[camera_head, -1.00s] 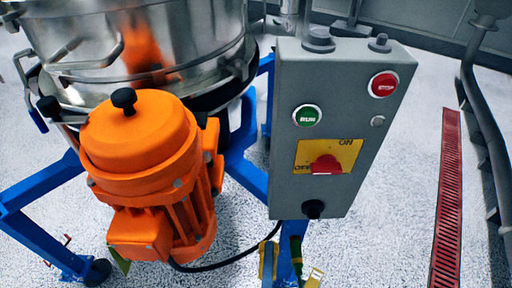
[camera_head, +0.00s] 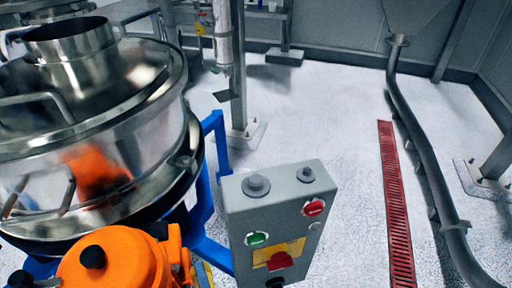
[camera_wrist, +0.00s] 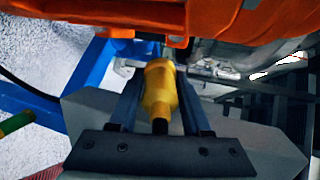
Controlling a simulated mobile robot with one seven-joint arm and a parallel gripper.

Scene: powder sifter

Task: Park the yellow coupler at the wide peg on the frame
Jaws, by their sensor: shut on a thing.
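The yellow coupler (camera_wrist: 158,92) is in the wrist view, between the two dark fingers of my gripper (camera_wrist: 159,75). My gripper is shut on it, and its dark lower end points toward the gripper's base plate. The blue frame (camera_wrist: 92,75) passes just beyond and to the left of the fingers. The blue frame also shows beside the control box in the head view (camera_head: 208,250). I cannot make out the wide peg in either view.
A grey control box (camera_head: 240,215) stands right of the steel sifter (camera_head: 150,115). A green-ended part (camera_wrist: 15,123) lies at the wrist view's left. Open floor and a red drain grate (camera_head: 395,200) lie to the right.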

